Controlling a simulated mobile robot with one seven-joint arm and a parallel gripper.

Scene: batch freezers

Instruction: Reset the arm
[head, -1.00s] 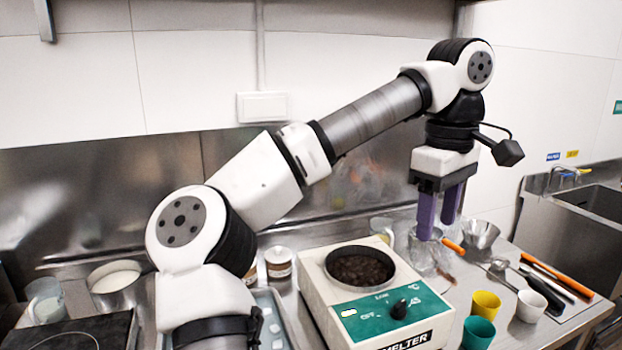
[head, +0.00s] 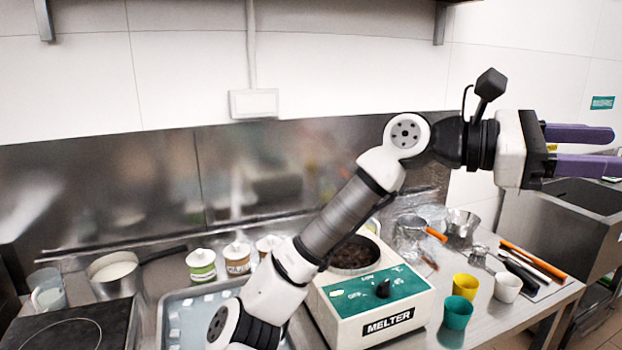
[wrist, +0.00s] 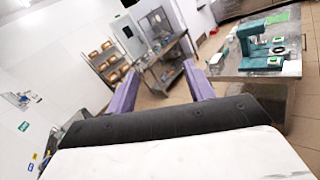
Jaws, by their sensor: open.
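My gripper (head: 612,150) is at the right of the head view, raised above the counter and pointing right. Its two purple fingers are apart with nothing between them. In the wrist view the fingers of my gripper (wrist: 162,88) also stand apart and empty, with the open room beyond them. My arm slopes up from the lower middle of the head view to the wrist, passing in front of the melter (head: 375,310) and partly hiding its pot.
Yellow (head: 466,287), teal (head: 457,313) and white (head: 507,288) cups stand right of the melter. A tray (head: 172,338), jars (head: 201,265) and a saucepan (head: 113,283) are at left. A sink (head: 590,197) is below my gripper. A shelf edge (head: 340,5) runs overhead.

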